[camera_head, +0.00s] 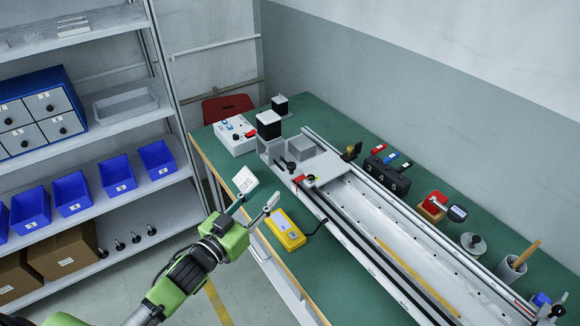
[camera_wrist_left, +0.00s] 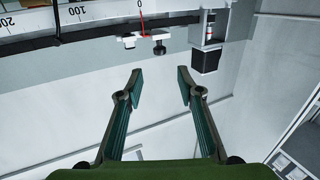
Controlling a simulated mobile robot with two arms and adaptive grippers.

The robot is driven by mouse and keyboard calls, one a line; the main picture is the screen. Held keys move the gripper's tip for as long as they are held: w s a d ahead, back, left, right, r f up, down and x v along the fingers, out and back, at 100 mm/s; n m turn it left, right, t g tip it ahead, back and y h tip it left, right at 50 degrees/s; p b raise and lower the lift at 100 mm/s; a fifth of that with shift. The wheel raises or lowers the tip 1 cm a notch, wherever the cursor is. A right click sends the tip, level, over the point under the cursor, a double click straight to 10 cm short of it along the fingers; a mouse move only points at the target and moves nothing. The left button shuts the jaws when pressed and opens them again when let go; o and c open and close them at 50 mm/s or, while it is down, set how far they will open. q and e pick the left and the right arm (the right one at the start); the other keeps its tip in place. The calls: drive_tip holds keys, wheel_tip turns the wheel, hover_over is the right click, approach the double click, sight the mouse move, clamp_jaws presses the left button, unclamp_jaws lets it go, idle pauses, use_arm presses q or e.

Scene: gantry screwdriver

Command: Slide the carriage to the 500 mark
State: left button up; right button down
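The carriage (camera_head: 325,170) is a light grey plate across the far-left end of the long gantry rails, with a grey block on it. At its front edge are a red part and a dark knob (camera_head: 311,181). In the left wrist view a red pointer (camera_wrist_left: 141,29) is at the 0 on the scale (camera_wrist_left: 75,26), above a white bracket with dark knobs (camera_wrist_left: 158,49). The 500 mark is not readable. My left gripper (camera_head: 257,196) is open and empty in front of the carriage, apart from it; its spread fingers show in the wrist view (camera_wrist_left: 160,87). My right gripper is not visible.
A yellow device (camera_head: 285,230) with a black cable lies on the green bench in front of the rail. A white control box (camera_head: 235,135) stands at the far left. Shelves with blue bins (camera_head: 117,174) stand left.

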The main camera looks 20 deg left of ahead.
sight(289, 168)
use_arm(q)
drive_tip(key=p+x, duration=0.1)
drive_tip(key=x, duration=1.2)
drive_tip(key=shift+w+d, duration=0.15)
drive_tip(key=shift+w, duration=0.15)
clamp_jaws()
